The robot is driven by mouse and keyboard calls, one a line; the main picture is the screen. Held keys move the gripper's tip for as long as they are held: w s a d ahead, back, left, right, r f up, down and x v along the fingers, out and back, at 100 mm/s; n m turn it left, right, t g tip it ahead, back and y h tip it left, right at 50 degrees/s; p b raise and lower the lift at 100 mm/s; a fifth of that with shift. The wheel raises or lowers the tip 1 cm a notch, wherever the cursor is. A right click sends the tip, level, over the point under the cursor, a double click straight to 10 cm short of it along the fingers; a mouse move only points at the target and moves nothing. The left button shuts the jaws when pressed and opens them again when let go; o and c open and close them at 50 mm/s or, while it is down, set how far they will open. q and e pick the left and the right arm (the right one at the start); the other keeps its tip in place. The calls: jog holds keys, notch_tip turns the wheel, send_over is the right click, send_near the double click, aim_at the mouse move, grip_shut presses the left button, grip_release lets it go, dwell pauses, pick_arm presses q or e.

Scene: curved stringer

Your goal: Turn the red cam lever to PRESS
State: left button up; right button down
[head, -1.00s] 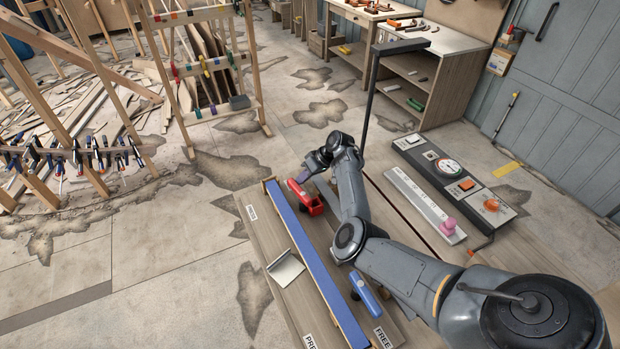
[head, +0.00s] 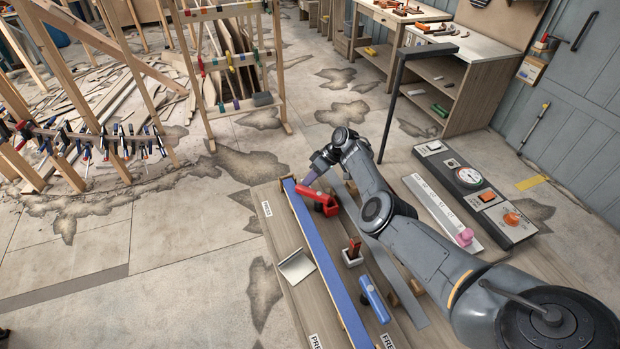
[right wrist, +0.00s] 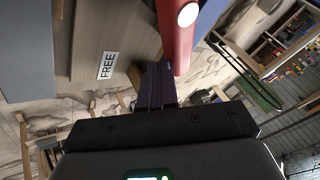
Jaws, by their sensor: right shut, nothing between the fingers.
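The red cam lever (head: 325,201) stands at the far end of the wooden bench, right of a long blue strip (head: 325,262). Its handle points up and left toward the strip. My right gripper (head: 309,179) is shut and empty, with its purple fingers close to the handle's end. In the right wrist view the red lever (right wrist: 178,35) rises just past the purple fingertips (right wrist: 155,75); whether they touch it I cannot tell. A FREE label (right wrist: 107,65) lies left of the lever there. A white label (head: 267,208) sits left of the strip. My left gripper is out of view.
A blue lever (head: 374,299) is at the near end, by a FREE label (head: 388,341) and a partly cut label (head: 316,341). A metal plate (head: 296,266) and a small red-topped block (head: 353,250) flank the strip. A control panel (head: 480,193) and a dark post (head: 388,115) stand right.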

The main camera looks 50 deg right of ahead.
aim_at(300, 187)
jog(key=shift+w+a+n+g+y, duration=0.15)
jog(key=shift+a+n+g+y, duration=0.2)
jog(key=shift+a+n, duration=0.35)
jog(key=shift+a+p, duration=0.3)
jog(key=shift+p, duration=0.25)
jog(key=shift+a+r+p, duration=0.25)
jog(key=shift+a+p, duration=0.4)
jog(key=shift+p, duration=0.4)
jog(key=shift+s+a+f+p, duration=0.1)
jog(key=shift+a+p, duration=0.4)
jog(key=shift+p, duration=0.25)
jog(key=shift+s+a+f+p, duration=0.1)
jog(key=shift+a+p, duration=0.35)
jog(key=shift+p, duration=0.3)
jog(key=shift+f, duration=0.1)
